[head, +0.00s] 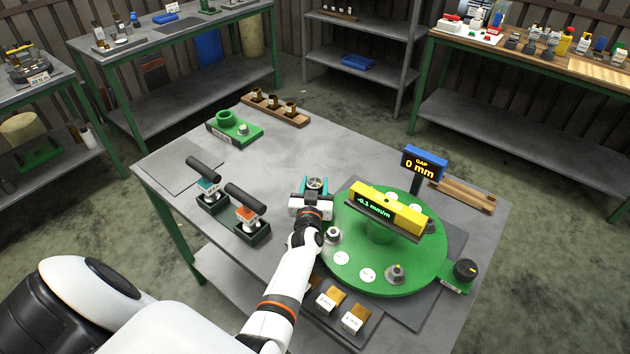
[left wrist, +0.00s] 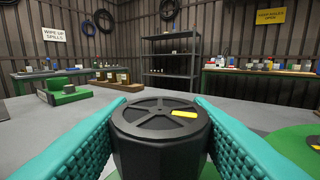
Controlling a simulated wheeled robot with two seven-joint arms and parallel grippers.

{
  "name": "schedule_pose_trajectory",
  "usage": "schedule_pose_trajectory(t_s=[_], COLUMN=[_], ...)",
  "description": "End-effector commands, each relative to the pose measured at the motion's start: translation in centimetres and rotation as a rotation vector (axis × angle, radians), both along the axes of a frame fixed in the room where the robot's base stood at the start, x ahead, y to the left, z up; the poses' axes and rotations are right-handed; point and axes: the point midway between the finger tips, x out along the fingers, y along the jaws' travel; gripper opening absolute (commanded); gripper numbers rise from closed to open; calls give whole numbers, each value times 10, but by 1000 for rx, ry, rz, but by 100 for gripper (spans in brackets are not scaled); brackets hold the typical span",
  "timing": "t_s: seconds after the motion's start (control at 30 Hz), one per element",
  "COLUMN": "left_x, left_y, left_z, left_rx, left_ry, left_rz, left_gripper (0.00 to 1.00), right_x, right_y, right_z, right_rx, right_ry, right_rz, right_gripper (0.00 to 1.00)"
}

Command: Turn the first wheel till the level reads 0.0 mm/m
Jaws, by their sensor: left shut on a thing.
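The wheel (head: 316,183) is a dark round knob with spokes and a yellow mark, at the far left edge of the green round plate (head: 345,262). In the left wrist view the wheel (left wrist: 160,118) stands upright between two teal fingers. My left gripper (head: 317,186) is shut on the wheel, one finger on each side. The yellow level (head: 388,205) lies across the middle of the plate, and its display reads -0.1 mm/m. A blue display (head: 424,163) behind it reads GAP 0 mm. My right gripper is in neither view.
Two black-handled tools (head: 206,183) stand in dark holders on the left. A green fixture (head: 233,127) and a wooden rack (head: 275,109) are at the back. A black knob (head: 465,270) is at the plate's right. Labelled blocks (head: 330,300) lie in front. The table's back middle is clear.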

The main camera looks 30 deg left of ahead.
Motion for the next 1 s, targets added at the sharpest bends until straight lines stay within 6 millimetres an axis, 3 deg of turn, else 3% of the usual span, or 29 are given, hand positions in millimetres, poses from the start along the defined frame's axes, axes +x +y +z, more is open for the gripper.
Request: schedule_pose_trajectory(t_s=[0.33, 0.37, 0.5, 0.8, 1.0], left_x=[0, 0, 0, 0, 0], left_y=[0, 0, 0, -1, -1], left_z=[1, 1, 1, 1, 14], left_rx=[3, 3, 2, 1, 1], left_ry=[-2, -2, -1, 0, 0], left_rz=[16, 16, 15, 14, 14], left_gripper=[22, 48, 67, 67, 67], right_x=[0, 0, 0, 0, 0], right_y=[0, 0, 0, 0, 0], right_z=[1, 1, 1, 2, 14], right_rx=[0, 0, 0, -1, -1], right_ry=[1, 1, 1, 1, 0], right_rz=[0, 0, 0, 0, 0], right_gripper=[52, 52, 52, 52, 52])
